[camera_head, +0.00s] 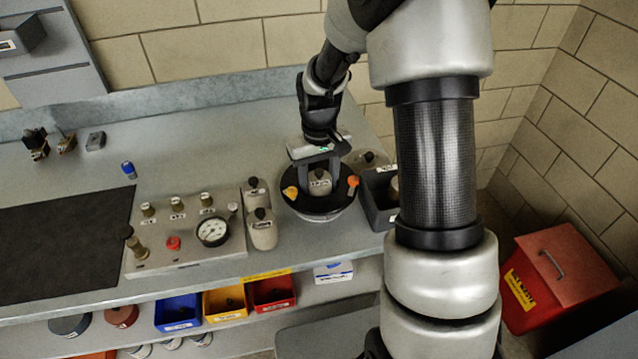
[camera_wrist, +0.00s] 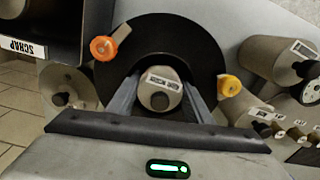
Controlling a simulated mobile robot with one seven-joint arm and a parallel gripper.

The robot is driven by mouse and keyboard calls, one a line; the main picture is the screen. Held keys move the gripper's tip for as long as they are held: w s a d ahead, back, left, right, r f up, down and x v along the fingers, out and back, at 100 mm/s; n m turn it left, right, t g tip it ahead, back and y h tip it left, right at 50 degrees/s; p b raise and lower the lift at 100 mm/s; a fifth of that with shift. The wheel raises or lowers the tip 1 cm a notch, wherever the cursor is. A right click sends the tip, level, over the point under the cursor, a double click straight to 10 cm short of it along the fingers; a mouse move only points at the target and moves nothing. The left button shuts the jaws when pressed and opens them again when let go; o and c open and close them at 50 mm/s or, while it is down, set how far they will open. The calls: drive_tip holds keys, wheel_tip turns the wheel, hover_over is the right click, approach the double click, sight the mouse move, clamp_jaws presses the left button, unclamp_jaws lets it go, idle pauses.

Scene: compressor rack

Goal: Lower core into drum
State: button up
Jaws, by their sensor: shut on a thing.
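The core (camera_head: 320,186) is a beige cylinder with a dark knob on its end and a printed label. My gripper (camera_head: 320,178) points down over the drum, its two fingers on either side of the core. In the wrist view my gripper (camera_wrist: 160,100) is shut on the core (camera_wrist: 160,76). The drum (camera_head: 318,208) is a round body with a wide black top ring. In the wrist view the core lines up with the opening of the black drum ring (camera_wrist: 155,30). Its depth in the drum cannot be told. An orange clamp (camera_head: 353,181) and a yellow one (camera_head: 290,192) sit on the rim.
A dark box (camera_head: 379,212), labelled SCRAP in the wrist view (camera_wrist: 38,46), stands close right of the drum. Beige canisters (camera_head: 262,232) stand close left, beside a gauge panel (camera_head: 190,232). A dark mat (camera_head: 60,235) covers the bench's left.

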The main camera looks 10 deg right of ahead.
drive_tip(key=shift+f+b, duration=0.35)
drive_tip(key=shift+f, duration=0.05)
drive_tip(key=shift+r, duration=0.15)
drive_tip(key=shift+r, duration=0.1)
drive_tip(key=shift+r+p, duration=0.2)
drive_tip(key=shift+p, duration=0.15)
drive_tip(key=shift+f, duration=0.1)
drive_tip(key=shift+f, duration=0.25)
